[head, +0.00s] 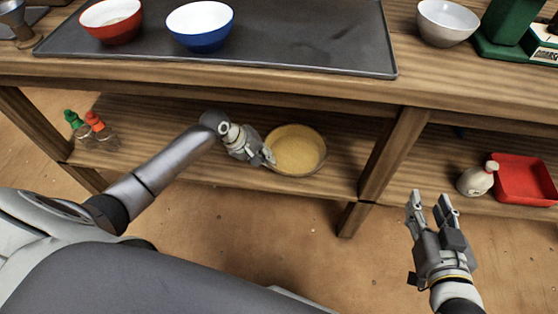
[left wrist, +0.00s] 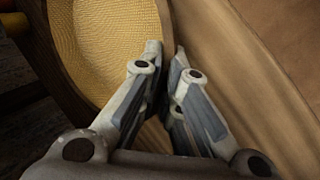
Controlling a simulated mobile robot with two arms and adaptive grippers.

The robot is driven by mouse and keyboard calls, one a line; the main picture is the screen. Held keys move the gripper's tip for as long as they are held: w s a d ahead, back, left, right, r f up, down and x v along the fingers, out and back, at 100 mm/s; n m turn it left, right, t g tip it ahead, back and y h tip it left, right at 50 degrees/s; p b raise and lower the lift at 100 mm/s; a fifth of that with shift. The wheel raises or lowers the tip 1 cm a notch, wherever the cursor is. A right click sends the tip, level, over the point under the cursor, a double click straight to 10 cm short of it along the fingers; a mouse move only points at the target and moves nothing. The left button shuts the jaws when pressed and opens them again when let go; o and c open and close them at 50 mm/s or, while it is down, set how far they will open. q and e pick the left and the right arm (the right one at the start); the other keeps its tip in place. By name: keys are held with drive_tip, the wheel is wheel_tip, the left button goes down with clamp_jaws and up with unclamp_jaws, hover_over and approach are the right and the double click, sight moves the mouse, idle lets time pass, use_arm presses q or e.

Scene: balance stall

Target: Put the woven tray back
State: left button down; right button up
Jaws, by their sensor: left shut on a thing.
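The woven tray (head: 299,152) is round and yellow, with a darker rim, and sits at the lower shelf of the table. Its woven inside (left wrist: 105,45) fills the upper left of the left wrist view. My left gripper (head: 268,158) is shut on the tray's near left rim; its fingertips (left wrist: 165,55) pinch the rim in the left wrist view. I cannot tell whether the tray rests on the shelf or hangs just above it. My right gripper (head: 433,205) is open and empty, in front of the shelf at the right.
The lower shelf (head: 220,178) has free room left of the tray; two bottles (head: 90,130) stand at its far left. A table leg (head: 390,150) is right of the tray. Beyond it are a white jug (head: 477,180) and red tray (head: 525,180). Bowls (head: 200,25) stand on the tabletop.

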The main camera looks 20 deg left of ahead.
sight(279, 159)
use_arm(q)
drive_tip(key=w+d, duration=0.3)
drive_tip(key=shift+b, duration=0.4)
wheel_tip(279, 159, down, 3)
drive_tip(key=shift+f+b, duration=0.2)
drive_tip(key=shift+b, duration=0.8)
use_arm(e)
wheel_tip(279, 159, up, 14)
drive_tip(key=a+t+y, duration=0.2)
drive_tip(key=t+y, duration=0.1)
drive_tip(key=t, duration=0.5)
drive_tip(key=shift+f, duration=0.15)
drive_tip(key=shift+w, duration=0.1)
use_arm(q)
drive_tip(key=c, duration=1.6)
unclamp_jaws()
drive_tip(key=shift+f, duration=0.1)
drive_tip(key=shift+c, duration=0.2)
